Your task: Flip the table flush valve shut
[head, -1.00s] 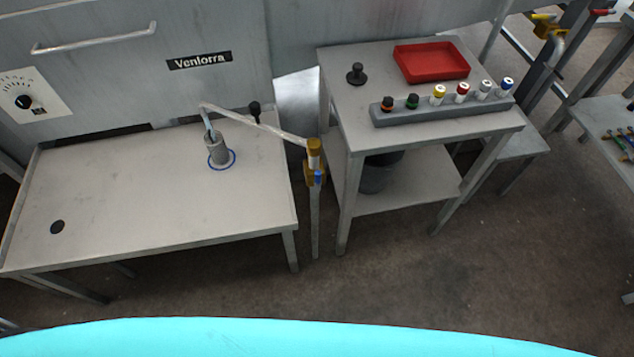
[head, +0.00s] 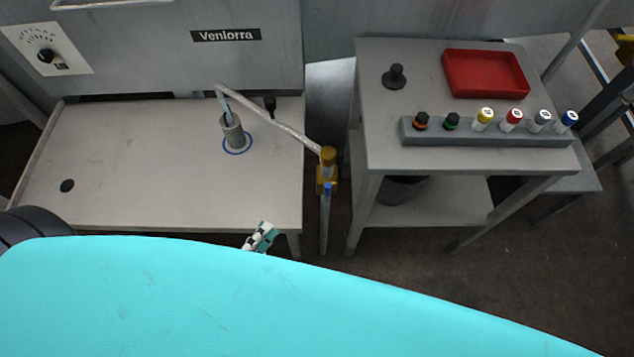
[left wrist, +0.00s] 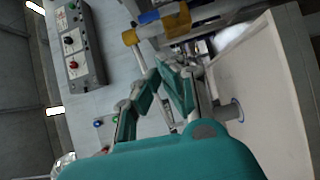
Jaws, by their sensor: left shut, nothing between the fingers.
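The flush valve (head: 327,180) is a brass-yellow fitting on a grey upright post just off the table's right edge. Its small blue handle (head: 327,188) shows on the front of the fitting; its exact angle is hard to tell. A grey pipe (head: 275,120) runs from the fitting over the table. In the left wrist view the yellow fitting (left wrist: 175,22) and blue handle (left wrist: 148,17) lie beyond the fingertips. My left gripper (head: 265,232) is shut and empty, lower left of the valve and apart from it. Its teal fingers (left wrist: 160,68) meet in the wrist view. My right gripper is not in view.
The table (head: 130,150) holds a grey cylinder (head: 233,133) inside a blue ring. A side table (head: 375,140) to the right carries a rack of capped bottles (head: 490,134), a red tray (head: 485,75) and a black knob (head: 396,77). A gap separates the tables.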

